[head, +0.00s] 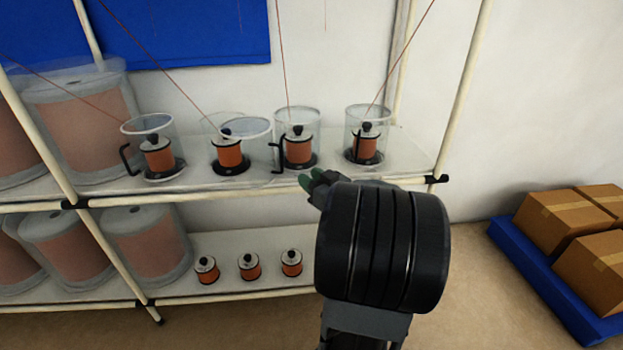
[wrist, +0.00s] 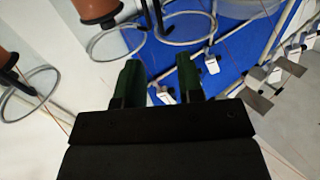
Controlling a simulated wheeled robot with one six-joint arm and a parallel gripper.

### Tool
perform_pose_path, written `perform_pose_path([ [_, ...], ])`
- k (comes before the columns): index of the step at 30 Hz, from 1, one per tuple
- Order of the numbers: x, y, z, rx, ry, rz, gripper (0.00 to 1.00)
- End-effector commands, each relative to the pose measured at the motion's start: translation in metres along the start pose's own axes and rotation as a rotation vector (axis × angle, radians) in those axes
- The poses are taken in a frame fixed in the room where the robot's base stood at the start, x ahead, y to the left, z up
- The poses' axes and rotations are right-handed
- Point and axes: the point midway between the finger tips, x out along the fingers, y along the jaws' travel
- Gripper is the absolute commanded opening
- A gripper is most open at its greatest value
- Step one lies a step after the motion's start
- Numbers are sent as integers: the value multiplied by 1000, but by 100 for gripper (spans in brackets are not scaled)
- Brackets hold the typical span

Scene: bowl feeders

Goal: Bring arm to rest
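My gripper (head: 316,180) is in front of the upper shelf in the head view, near the right-hand clear containers. My own dark arm link hides most of it there. In the wrist view my gripper (wrist: 159,75) shows two dark green fingers standing apart, with nothing between them. Beyond the fingers, the wrist view shows clear container rims, orange spools and a blue panel.
The upper shelf (head: 100,205) holds several orange spools in clear containers. The lower shelf holds three small spools (head: 249,267) and large covered spools (head: 148,247). A rack post (head: 468,80) stands right. Boxes (head: 565,217) sit on a blue pallet (head: 540,268). Threads run upward.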

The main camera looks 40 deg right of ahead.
Motion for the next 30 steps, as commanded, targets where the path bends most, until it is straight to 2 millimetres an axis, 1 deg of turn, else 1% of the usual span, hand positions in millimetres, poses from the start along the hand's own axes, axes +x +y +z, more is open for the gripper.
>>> perform_pose_path([
  [14, 0, 0, 1, -14, -3, 2, 34],
  [17, 0, 10, 10, -51, -55, 55, 34],
  [20, -5, 33, 28, -84, -159, 188, 34],
  [22, -16, 54, 45, -95, -267, 317, 34],
  [24, -32, 70, 56, -96, -391, 447, 34],
  [26, -43, 73, 58, -89, -502, 532, 34],
  [27, -49, 70, 59, -78, -578, 574, 34],
  [29, -59, 59, 57, -56, -693, 616, 34],
  [30, -64, 48, 54, -36, -769, 631, 34],
])
